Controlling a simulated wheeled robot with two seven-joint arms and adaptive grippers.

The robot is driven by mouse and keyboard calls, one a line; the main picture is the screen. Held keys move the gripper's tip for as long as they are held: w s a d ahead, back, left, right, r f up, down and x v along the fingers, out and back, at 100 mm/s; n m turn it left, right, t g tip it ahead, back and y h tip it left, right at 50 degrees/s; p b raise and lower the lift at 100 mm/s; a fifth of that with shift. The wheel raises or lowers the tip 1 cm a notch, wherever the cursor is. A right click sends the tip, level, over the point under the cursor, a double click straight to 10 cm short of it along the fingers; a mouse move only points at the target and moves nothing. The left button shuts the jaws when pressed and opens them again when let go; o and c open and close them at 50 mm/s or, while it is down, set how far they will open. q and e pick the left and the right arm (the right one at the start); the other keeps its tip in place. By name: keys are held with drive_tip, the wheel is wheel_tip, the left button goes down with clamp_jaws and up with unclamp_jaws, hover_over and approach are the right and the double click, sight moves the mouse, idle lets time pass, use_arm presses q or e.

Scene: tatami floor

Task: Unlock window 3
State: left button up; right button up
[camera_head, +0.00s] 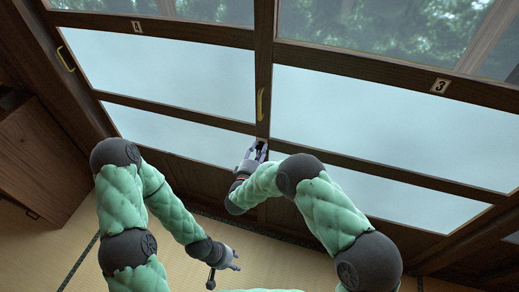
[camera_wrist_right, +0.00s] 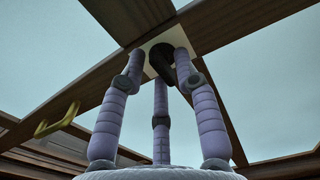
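Window 3 (camera_head: 380,100) is the right-hand framed pane, with a "3" label (camera_head: 439,86) on its crossbar. A dark lock knob (camera_wrist_right: 163,64) on a pale plate (camera_wrist_right: 150,72) sits where wooden bars cross; it shows in the right wrist view. My right gripper (camera_head: 258,150) is up at the middle post between the windows. Its three fingers (camera_wrist_right: 161,70) stand around the knob, one on each side and one below, with pale plate showing between the left fingertip and the knob. Contact is unclear. My left gripper (camera_head: 231,264) hangs low over the floor, apparently empty; its finger opening is too small to judge.
A brass handle (camera_head: 260,104) is on the middle post, just above my right gripper, and shows in the wrist view (camera_wrist_right: 57,121). Window 4 (camera_head: 165,75) is at left, with another brass handle (camera_head: 65,59). A wooden cabinet (camera_head: 40,160) stands far left. Tatami floor (camera_head: 160,255) lies below.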

clamp_jaws()
drive_tip(key=shift+m, duration=0.3)
drive_tip(key=m, duration=0.3)
drive_tip(key=shift+d, duration=0.1)
drive_tip(key=m+b, duration=0.1)
drive_tip(key=m, duration=0.3)
drive_tip(key=m+b, duration=0.1)
drive_tip(key=m, duration=0.9)
drive_tip(key=shift+s+d+f+b, duration=0.1)
drive_tip(key=shift+f+b, duration=0.2)
drive_tip(key=shift+b, duration=0.1)
drive_tip(key=shift+m, duration=0.3)
